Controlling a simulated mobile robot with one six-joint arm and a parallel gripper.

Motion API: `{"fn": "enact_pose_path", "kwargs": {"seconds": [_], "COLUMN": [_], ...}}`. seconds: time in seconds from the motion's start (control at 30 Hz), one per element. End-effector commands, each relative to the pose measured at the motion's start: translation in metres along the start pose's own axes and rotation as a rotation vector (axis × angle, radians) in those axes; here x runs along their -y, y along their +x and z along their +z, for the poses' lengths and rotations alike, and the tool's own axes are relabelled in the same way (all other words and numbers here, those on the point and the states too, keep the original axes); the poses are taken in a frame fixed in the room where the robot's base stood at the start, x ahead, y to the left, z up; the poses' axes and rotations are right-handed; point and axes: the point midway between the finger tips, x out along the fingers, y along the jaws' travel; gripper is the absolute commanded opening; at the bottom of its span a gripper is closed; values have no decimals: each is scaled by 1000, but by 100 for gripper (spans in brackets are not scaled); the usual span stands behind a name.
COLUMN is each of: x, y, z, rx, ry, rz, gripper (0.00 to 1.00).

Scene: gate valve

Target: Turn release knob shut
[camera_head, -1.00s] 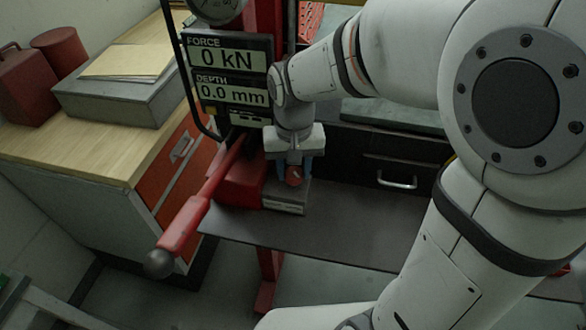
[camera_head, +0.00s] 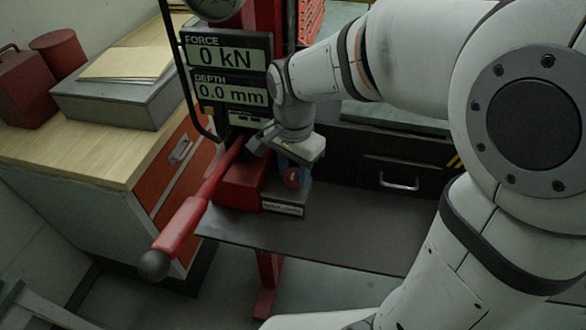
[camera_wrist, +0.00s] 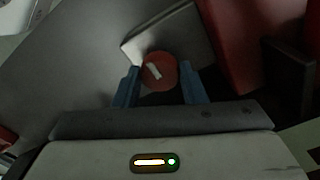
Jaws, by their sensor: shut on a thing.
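The release knob (camera_wrist: 159,71) is round and red with a white mark on its face. In the wrist view it sits between the two blue fingers of my gripper (camera_wrist: 160,84), which is shut on it. The white mark lies aslant in the wrist view. My wrist and gripper body partly hide the knob's surroundings in the head view.
A red pump lever (camera_head: 185,222) with a dark ball end slopes down to the left of the knob. The display panel (camera_head: 229,70) reads 0 kN and 0.0 mm. A wooden-topped cabinet (camera_head: 90,160) stands left. The dark plate (camera_head: 330,237) is clear in front.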

Motion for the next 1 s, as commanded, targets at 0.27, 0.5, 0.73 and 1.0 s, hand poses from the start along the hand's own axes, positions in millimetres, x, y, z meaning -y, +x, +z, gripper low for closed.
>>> {"fn": "enact_pose_path", "kwargs": {"seconds": [0.27, 0.5, 0.73, 1.0], "x": [1, 1, 1, 0], "y": [-1, -1, -1, 0], "z": [0, 0, 0, 0], "rx": [-1, -1, -1, 0], "ry": [45, 48, 47, 46], "rz": [-3, -3, -3, -1], "gripper": [15, 15, 46, 59]}}
